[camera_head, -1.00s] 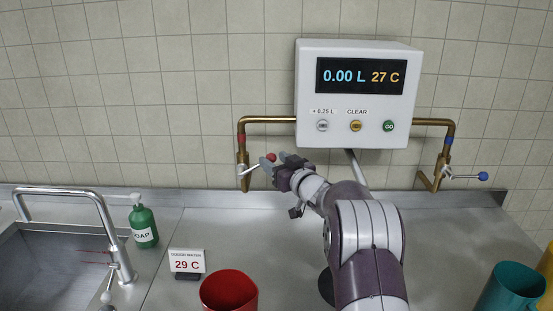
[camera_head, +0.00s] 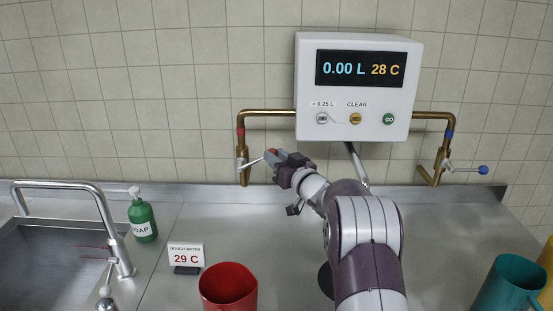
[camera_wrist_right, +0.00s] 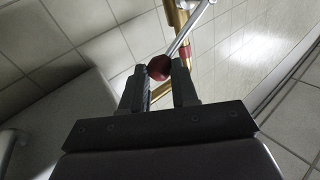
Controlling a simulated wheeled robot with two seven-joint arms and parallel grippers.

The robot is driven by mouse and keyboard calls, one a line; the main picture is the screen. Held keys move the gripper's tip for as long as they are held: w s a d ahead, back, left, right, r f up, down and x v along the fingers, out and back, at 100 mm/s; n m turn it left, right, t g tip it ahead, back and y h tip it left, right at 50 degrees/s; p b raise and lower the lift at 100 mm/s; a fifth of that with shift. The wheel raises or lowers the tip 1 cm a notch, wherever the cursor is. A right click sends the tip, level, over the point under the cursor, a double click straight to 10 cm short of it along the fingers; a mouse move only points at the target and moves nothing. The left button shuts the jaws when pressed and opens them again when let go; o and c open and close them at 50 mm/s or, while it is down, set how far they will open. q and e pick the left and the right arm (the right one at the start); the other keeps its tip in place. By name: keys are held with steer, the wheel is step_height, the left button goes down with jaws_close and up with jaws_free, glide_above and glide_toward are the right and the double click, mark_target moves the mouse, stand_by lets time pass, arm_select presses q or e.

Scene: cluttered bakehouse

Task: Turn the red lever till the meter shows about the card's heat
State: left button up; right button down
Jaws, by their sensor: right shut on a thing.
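The red lever (camera_head: 252,163) is a thin metal rod with a red ball end on the left brass pipe; it tilts up to the right. My right gripper (camera_head: 271,157) is shut on its red ball, which shows between the fingertips in the right wrist view (camera_wrist_right: 159,68). The meter (camera_head: 360,69) is a white wall box reading 0.00 L and 28 C. The card (camera_head: 186,257) stands on the counter and reads "dough water 29 C". My left gripper is not in view.
A blue-ended lever (camera_head: 470,170) is on the right pipe. A red jug (camera_head: 228,289) and a teal jug (camera_head: 508,285) stand at the front. A green soap bottle (camera_head: 143,220) stands beside the sink (camera_head: 50,260). The counter between card and wall is clear.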

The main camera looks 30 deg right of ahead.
steer(key=c, duration=0.9)
jaws_free()
steer(key=shift+f, duration=0.1)
steer(key=shift+o, duration=0.2)
steer(key=shift+w+d, duration=0.1)
steer(key=shift+w, duration=0.1)
steer(key=s+b, duration=0.2)
steer(key=s, duration=1)
steer(key=shift+s+d+f, duration=0.15)
steer(key=shift+s+f, duration=0.2)
steer(key=shift+f, duration=0.1)
